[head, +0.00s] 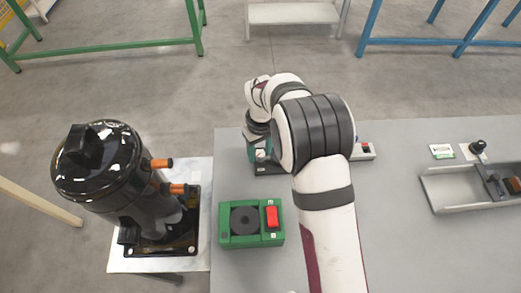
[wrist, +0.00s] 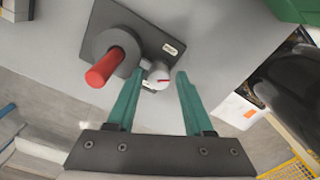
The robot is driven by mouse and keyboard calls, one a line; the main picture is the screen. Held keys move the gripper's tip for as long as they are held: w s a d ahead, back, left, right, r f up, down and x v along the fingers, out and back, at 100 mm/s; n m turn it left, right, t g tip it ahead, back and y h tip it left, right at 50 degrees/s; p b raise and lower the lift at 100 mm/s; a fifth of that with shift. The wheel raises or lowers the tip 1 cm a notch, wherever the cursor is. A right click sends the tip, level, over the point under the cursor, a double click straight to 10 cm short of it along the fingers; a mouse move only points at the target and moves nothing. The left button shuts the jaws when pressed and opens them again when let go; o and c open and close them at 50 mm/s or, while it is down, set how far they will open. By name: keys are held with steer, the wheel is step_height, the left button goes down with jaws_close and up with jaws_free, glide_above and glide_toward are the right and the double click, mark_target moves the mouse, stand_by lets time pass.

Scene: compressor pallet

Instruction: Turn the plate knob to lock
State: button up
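In the wrist view a dark plate (wrist: 148,33) carries a small round white knob (wrist: 156,73) with a red mark, next to a grey round boss with a red handle (wrist: 105,67). My gripper (wrist: 158,76) is open, with a green finger on each side of the knob in the picture. No contact with the knob shows, and I cannot tell how far the tips are above it. In the head view my gripper (head: 256,150) is over the plate (head: 268,169), and my arm hides much of both.
A green box (head: 229,238) with a black disc and a red switch stands on the grey table nearer the camera. A black compressor (head: 95,170) stands on a pallet at the left. A metal tray (head: 455,187) lies at the right. The table between is mostly clear.

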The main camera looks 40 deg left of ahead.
mark_target(260, 152)
steer(key=shift+w, duration=0.1)
steer(key=n, duration=1)
step_height(260, 152, up, 16)
steer(key=n, duration=0.1)
steer(key=w+d+r+m, duration=0.1)
steer(key=d+r+m, duration=0.2)
steer(key=d+m, duration=0.35)
steer(key=d+r+m, duration=0.3)
steer(key=d, duration=0.6)
steer(key=s+d+m+y, duration=0.1)
steer(key=s+d+m, duration=0.5)
steer(key=d+m, duration=0.5)
steer(key=shift+d+r, duration=0.4)
steer(key=shift+d, duration=0.55)
